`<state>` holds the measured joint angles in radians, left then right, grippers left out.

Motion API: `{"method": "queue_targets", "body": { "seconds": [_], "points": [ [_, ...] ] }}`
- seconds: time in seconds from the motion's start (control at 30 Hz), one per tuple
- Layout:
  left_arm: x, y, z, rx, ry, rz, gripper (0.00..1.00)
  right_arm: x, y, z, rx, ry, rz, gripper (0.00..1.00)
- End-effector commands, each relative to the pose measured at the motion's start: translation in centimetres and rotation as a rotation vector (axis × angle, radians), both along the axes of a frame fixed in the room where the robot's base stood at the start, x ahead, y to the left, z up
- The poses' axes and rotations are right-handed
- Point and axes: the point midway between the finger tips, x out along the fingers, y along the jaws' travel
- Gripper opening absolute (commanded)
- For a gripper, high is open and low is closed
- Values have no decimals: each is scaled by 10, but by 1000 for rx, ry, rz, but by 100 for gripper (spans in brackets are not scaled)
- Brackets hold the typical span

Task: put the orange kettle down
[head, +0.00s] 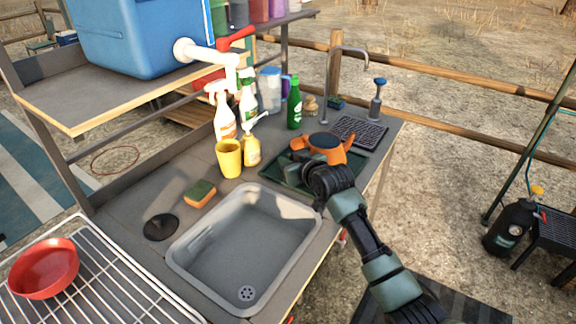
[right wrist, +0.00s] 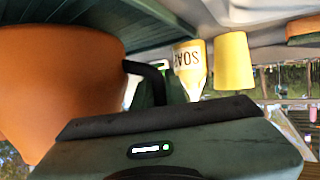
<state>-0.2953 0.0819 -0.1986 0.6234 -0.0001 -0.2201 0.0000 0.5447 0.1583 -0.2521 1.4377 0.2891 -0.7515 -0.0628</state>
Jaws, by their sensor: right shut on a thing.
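The orange kettle (head: 336,146) with a dark lid is at the back right of the counter, over a dark green tray (head: 270,168). My right gripper (head: 300,173) is shut on the kettle, on its near side in the head view. In the right wrist view the kettle's orange body (right wrist: 55,80) fills the left side, with a black handle part (right wrist: 148,68) beside it. The gripper hides part of the kettle and tray, so I cannot tell whether the kettle's base touches the tray. My left gripper is not in view.
A sink (head: 245,245) lies in front. A sponge (head: 200,193) lies left of the sink.

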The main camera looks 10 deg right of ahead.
Motion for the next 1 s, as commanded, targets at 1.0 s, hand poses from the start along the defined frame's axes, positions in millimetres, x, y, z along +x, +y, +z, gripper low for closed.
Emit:
{"method": "queue_targets", "body": {
  "seconds": [1.0],
  "points": [
    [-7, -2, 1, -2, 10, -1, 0, -29, -7, -6, -1, -2, 1, 34]
  ]
}}
